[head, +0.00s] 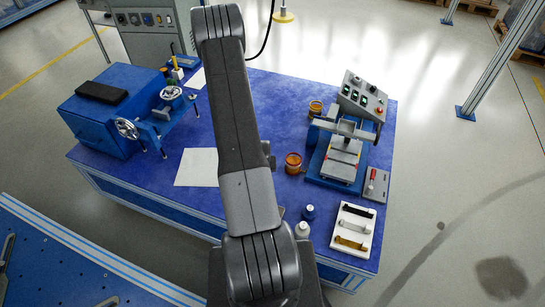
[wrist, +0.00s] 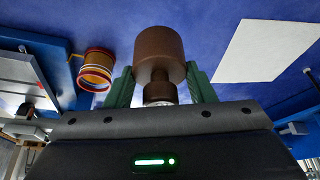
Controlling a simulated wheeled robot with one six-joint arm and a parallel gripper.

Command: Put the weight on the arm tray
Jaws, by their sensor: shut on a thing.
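In the wrist view my gripper (wrist: 161,82) has its green fingers on both sides of a brown cylindrical weight (wrist: 159,48) with a narrower neck. It is shut on the weight, with the blue table top behind it. In the head view my arm hides the gripper and the weight. A white tray (head: 338,228) with a black, a white and a gold arm-like piece sits at the table's front right corner. I cannot tell whether this is the arm tray or whether it is part of the press-like machine (head: 340,160) behind it.
Round orange-brown items (head: 293,163) stand left of the machine; one shows in the wrist view (wrist: 96,70). A blue-capped bottle (head: 308,213) and a white bottle (head: 302,230) stand near the front edge. A blue machine (head: 110,110) is at left. White paper (head: 196,168) lies flat mid-table.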

